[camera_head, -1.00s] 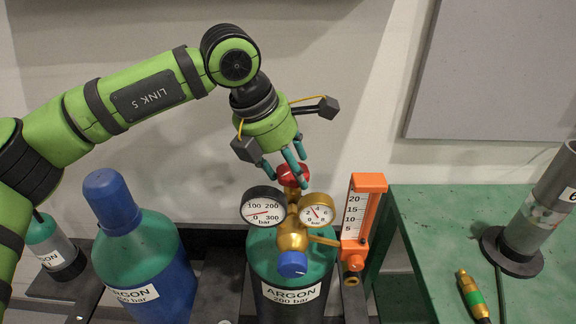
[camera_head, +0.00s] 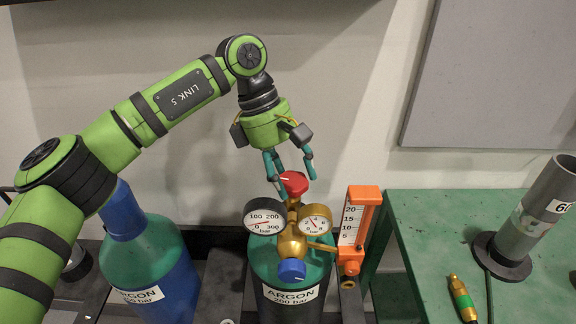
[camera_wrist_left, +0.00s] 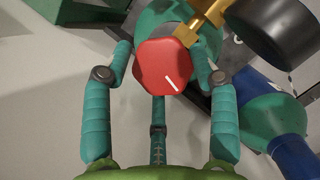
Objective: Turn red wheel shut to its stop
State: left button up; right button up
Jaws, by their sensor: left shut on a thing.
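The red wheel (camera_head: 295,184) sits on top of the brass regulator (camera_head: 291,243) of the middle argon cylinder (camera_head: 278,310). My left gripper (camera_head: 291,178) comes down on it from above, with teal fingers around its rim. In the left wrist view the red wheel (camera_wrist_left: 158,62) lies between the fingertips of my left gripper (camera_wrist_left: 163,56), its white mark pointing to the lower right. The gripper is shut on the wheel. My right gripper is not in view.
Two gauges (camera_head: 265,217) (camera_head: 315,219), a blue knob (camera_head: 291,270) and an orange flowmeter (camera_head: 361,222) crowd the regulator. A blue-and-teal cylinder (camera_head: 150,258) stands left. A green bench (camera_head: 420,235) on the right carries a grey tube (camera_head: 520,238) and a brass fitting (camera_head: 461,297).

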pick_arm(q)
jog(key=m, duration=0.1)
jog(key=m+g+p, duration=0.1)
jog(key=m, duration=0.1)
jog(key=m+y+p, duration=0.1)
jog(key=shift+d+r+m+g, duration=0.25)
jog(key=shift+d+m+g, duration=0.05)
jog(key=shift+d+m, duration=0.1)
jog(key=m+p, duration=0.1)
jog(key=m, duration=0.1)
jog(key=m+y+p, duration=0.1)
jog(key=shift+m+g+y, duration=0.3)
jog(key=shift+m, duration=0.1)
jog(key=m+y+p, duration=0.1)
jog(key=m, duration=0.2)
jog(key=shift+f+p, duration=0.15)
jog(key=shift+p, duration=0.15)
jog(key=shift+f+m+y+p, duration=0.15)
jog(key=shift+m+y+p, duration=0.55)
jog(key=shift+m, duration=1.2)
jog(key=o, duration=1.1)
jog(key=shift+s+a, duration=0.2)
jog(key=shift+s, duration=0.05)
